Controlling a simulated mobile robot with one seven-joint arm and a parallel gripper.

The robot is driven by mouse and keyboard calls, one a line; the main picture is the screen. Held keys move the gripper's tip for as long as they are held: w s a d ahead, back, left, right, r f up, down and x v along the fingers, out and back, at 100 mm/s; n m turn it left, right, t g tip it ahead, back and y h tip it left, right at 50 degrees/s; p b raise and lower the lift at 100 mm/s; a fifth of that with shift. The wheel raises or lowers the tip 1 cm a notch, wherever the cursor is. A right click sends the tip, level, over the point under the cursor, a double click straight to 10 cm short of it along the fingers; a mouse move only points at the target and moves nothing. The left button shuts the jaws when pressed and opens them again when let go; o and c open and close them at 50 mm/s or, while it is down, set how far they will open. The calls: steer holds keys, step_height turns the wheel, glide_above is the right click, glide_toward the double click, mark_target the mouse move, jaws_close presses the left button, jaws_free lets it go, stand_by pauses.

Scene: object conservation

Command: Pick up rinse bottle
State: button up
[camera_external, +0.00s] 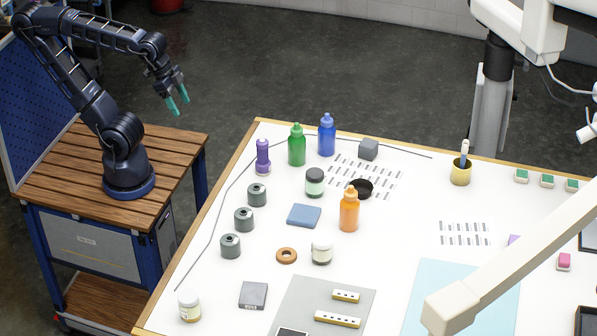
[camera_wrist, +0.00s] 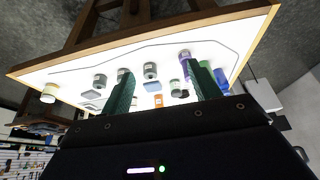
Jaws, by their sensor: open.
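Three squeeze bottles stand upright on the white table: a green bottle (camera_external: 297,148), a blue bottle (camera_external: 327,138) and an orange bottle (camera_external: 349,213). I cannot tell which is the rinse bottle. In the wrist view the blue bottle (camera_wrist: 222,80) shows right of one finger and the orange bottle (camera_wrist: 158,101) shows between the fingers; the green bottle is mostly hidden behind the right finger. My gripper (camera_external: 178,101) is open and empty, raised in the air left of the table and well apart from the bottles. Its spread teal fingers also show in the wrist view (camera_wrist: 165,72).
A purple bottle-like object (camera_external: 263,157) stands beside the green bottle, and a grey cube (camera_external: 368,149) near the blue one. A dark-lidded jar (camera_external: 315,183) and black bowl (camera_external: 361,187) stand near the orange bottle. A pale beam (camera_external: 520,255) crosses the right side.

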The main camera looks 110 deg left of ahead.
step_height(320, 180, up, 4)
steer(key=r, duration=0.1)
steer(key=w+a+n+g+h, duration=0.1)
steer(key=w+a+n+h, duration=0.1)
steer(key=w+n+h, duration=0.5)
steer(key=w+a+n+g+h, duration=0.15)
steer(key=w+n+h, duration=0.25)
steer(key=w+n, duration=0.55)
steer(key=w+a+n+t+h, duration=0.2)
steer(key=w+a+n+t, duration=0.3)
steer(key=a, duration=0.5)
steer(key=w+a+n+t+h, duration=0.2)
steer(key=w+a+n+t, duration=0.15)
steer(key=w+a, duration=0.55)
glide_toward(299, 136)
steer(key=x, duration=0.9)
steer(key=shift+w+d, duration=0.2)
steer(key=shift+d, duration=0.15)
jaws_close()
